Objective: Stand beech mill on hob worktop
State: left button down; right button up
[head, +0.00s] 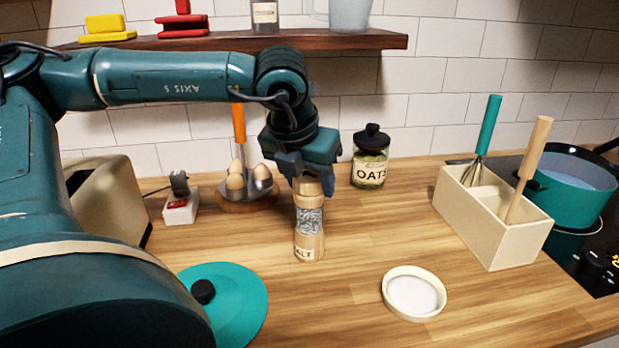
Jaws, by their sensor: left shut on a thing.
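The beech mill (309,222) is a pale wooden cylinder with a clear middle full of white grains and a label at its base that partly reads "SALT". It stands upright over the wooden worktop (345,285), near the middle of the head view; I cannot tell whether its base touches the wood. My left gripper (308,180) comes down from above and is shut on the top of the mill, hiding part of it. The hob (603,240) is at the far right, with a teal pot (575,190) on it. My right gripper is not in view.
A cream utensil box (490,228) with a whisk and a wooden tool stands before the hob. A small white dish (413,293), a teal lid (232,300), an oats jar (370,160) and an egg holder (248,190) surround the mill. A dark shelf (370,40) runs above.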

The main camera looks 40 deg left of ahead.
pick_arm(q)
jog(key=shift+f, duration=0.1)
jog(key=c, duration=0.6)
grip_release()
jog(key=shift+r, duration=0.3)
jog(key=v, duration=1.1)
jog(key=shift+s+d+r, duration=0.1)
jog(key=shift+s+r, duration=0.1)
jog(key=shift+r, duration=0.15)
